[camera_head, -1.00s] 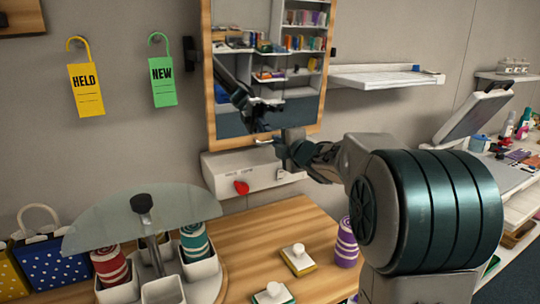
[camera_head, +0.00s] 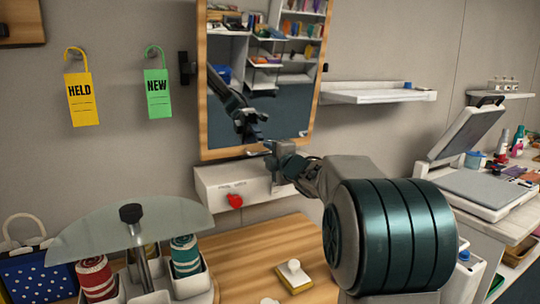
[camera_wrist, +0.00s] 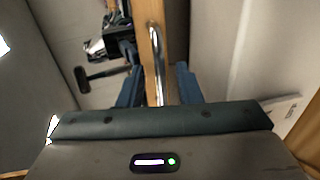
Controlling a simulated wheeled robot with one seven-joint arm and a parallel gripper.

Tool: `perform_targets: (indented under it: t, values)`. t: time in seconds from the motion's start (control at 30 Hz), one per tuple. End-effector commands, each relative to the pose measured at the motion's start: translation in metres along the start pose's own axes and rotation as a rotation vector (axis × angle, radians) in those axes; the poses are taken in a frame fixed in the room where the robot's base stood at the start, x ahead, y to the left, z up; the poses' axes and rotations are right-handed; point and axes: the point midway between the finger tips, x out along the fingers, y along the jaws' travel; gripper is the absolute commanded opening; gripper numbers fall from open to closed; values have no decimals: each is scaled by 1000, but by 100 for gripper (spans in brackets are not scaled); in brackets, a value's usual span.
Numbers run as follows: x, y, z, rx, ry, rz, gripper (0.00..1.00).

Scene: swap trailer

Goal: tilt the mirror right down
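The mirror (camera_head: 275,105) hangs on the wall in a wooden frame (camera_head: 202,90), and shelves and my arm are reflected in it. In the wrist view the frame's wood (camera_wrist: 180,15) runs up the middle, with a curved metal handle (camera_wrist: 156,60) on it. My gripper (camera_head: 268,150) is at the mirror's bottom edge. In the wrist view its two dark blue fingers (camera_wrist: 160,88) stand apart on either side of the handle, with gaps showing between. The fingertips are hard to make out in the head view.
A white wall box (camera_head: 215,180) with a red knob (camera_head: 235,201) sits just below the mirror. A white shelf (camera_head: 375,93) is to the right. A glass-topped stand (camera_head: 85,238) with rolls in cups is at the lower left.

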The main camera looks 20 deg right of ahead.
Motion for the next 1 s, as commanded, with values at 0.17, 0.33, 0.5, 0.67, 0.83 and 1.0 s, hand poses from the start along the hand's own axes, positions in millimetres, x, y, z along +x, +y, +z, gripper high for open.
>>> perform_targets:
  t: [0.17, 0.33, 0.5, 0.67, 0.83, 1.0]
  values:
    - [0, 0, -1, 0, 2, 0, 32]
    - [-14, 0, 0, -2, 0, 0, 32]
    - [-45, 0, -1, -2, -1, 1, 32]
    - [-80, 0, 0, -1, -2, 1, 32]
    - [-111, 0, 0, -1, -1, 1, 32]
    - [-131, 0, 0, -1, -2, 0, 32]
